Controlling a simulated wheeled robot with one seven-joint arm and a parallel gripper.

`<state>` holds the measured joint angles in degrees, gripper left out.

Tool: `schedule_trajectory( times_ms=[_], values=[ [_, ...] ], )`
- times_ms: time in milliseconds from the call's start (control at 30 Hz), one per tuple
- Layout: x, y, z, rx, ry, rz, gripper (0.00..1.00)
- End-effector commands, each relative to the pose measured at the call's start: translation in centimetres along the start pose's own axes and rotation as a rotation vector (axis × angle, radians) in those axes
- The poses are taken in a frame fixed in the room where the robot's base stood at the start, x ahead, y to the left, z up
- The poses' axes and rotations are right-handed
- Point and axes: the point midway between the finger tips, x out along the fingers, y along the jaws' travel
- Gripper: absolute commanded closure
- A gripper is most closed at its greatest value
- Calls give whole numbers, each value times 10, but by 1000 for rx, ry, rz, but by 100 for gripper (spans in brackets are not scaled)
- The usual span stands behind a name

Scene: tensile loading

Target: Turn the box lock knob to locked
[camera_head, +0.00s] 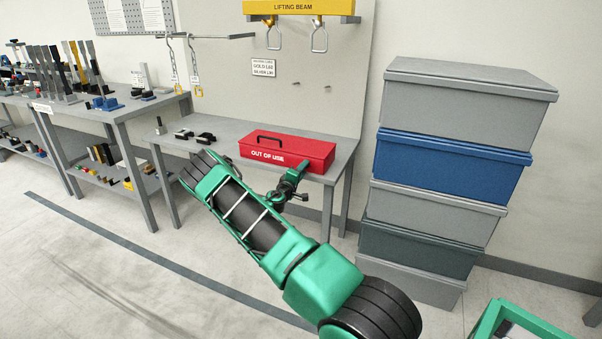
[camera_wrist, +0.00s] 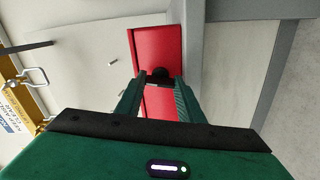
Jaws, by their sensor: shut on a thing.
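The red box (camera_head: 312,152), marked "OUT OF USE", lies shut on the grey table with its black handle (camera_head: 270,138) on top. It also shows in the wrist view (camera_wrist: 157,46). My gripper (camera_wrist: 158,82) is at the box in the wrist view, shut on the dark lock knob (camera_wrist: 160,73) between its fingertips. In the head view my gripper (camera_head: 300,168) meets the front right part of the box, and the knob is hidden there. Whether the knob points to locked or unlocked cannot be told.
The grey table (camera_head: 222,130) also holds small black parts (camera_head: 195,136) left of the box. A stack of several bins (camera_head: 450,155) stands close on the right. Lifting hooks (camera_head: 319,40) hang from the yellow beam (camera_head: 297,7) above. Open floor lies in front.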

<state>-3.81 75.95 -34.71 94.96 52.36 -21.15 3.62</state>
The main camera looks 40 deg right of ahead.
Motion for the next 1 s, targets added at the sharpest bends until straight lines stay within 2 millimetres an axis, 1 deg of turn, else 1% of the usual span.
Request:
schedule_trajectory(
  times_ms=[33, 200, 400, 633, 1000],
  values=[
    [-2, -4, -5, -30, 10, -6, 88],
    [-2, -4, -6, -133, 11, -6, 88],
    [-3, -4, -6, -209, 12, -7, 88],
    [-3, -5, -6, -245, 13, -8, 88],
    [-4, -6, -7, -248, 13, -10, 88]
  ],
)
